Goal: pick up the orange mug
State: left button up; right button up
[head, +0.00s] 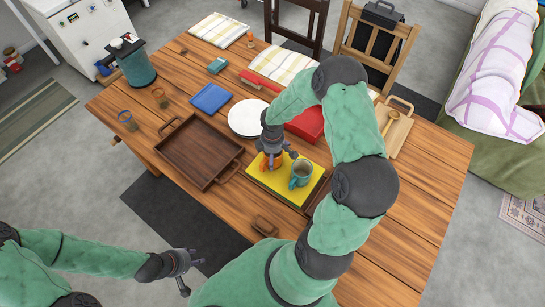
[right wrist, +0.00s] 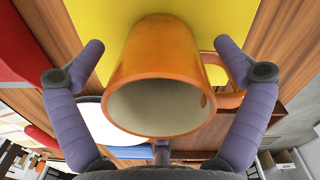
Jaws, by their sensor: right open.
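The orange mug (head: 267,164) stands on a yellow board (head: 285,197) on the wooden table, partly hidden by my right gripper (head: 272,150) just above it. In the right wrist view the orange mug (right wrist: 155,65) fills the middle, its open rim towards the camera and its handle on the right. The fingers of my right gripper (right wrist: 158,48) are spread on either side of the mug, with gaps showing. My left gripper (head: 189,276) is open and empty, off the table's near-left edge.
A teal mug (head: 299,177) stands close on the right of the orange mug on the yellow board. A white plate (head: 240,118), a red box (head: 308,124) and a brown tray (head: 190,153) lie around it. Chairs stand behind the table.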

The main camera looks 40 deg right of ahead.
jog(key=shift+f, duration=0.6)
jog(key=c, duration=1.4)
jog(key=shift+c, duration=0.2)
jog(key=shift+r, duration=0.1)
